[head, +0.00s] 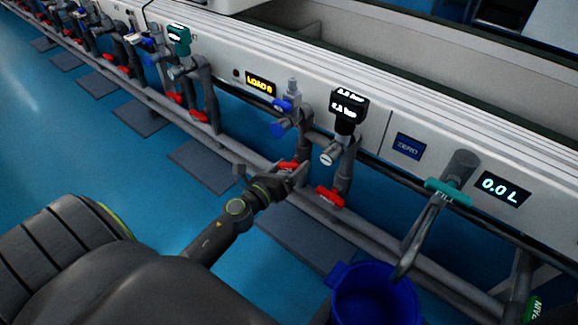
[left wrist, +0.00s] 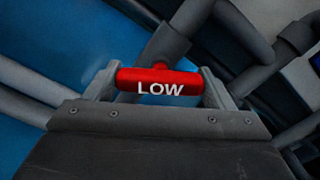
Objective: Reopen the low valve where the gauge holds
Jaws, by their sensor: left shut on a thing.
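My left gripper (head: 290,174) is shut on the red low valve handle (head: 286,166) on the lower pipe. In the left wrist view the handle (left wrist: 158,82) reads LOW and lies crosswise between the two fingers (left wrist: 160,88). A black gauge (head: 349,108) stands on the pipework to the right, with two lines of white digits in bar, too small to read surely. A second red handle (head: 329,197) sits below that gauge. My right gripper is not in view.
A LOAD display (head: 261,83), a blue ZERO panel (head: 409,148) and a 0.0 L display (head: 501,188) are on the bench front. A teal FILL handle (head: 447,193) sits above a blue bucket (head: 340,277). Similar stations line the far left.

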